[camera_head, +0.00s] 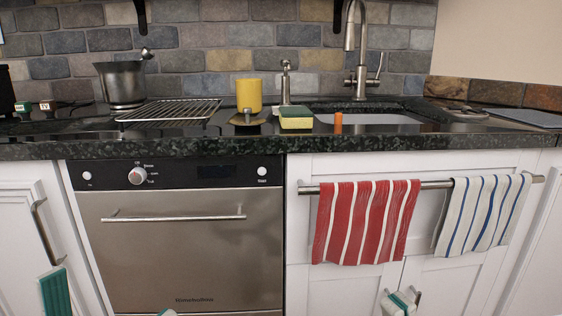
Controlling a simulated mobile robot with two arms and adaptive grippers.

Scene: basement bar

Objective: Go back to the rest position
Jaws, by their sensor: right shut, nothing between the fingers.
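My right gripper (401,300) shows at the bottom edge, right of the middle, in front of the white cabinet doors below the counter. Its fingers are together, with nothing seen between them. Only a small top part of my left gripper (166,312) shows at the bottom edge, in front of the dishwasher; its fingers are cut off by the picture.
A dark stone counter (350,141) runs across, with a pot (122,84), rack (170,109), yellow cup (249,95) and sponge (296,118). Below are a dishwasher (183,250) and a towel bar with red (365,221) and blue-striped (482,214) towels.

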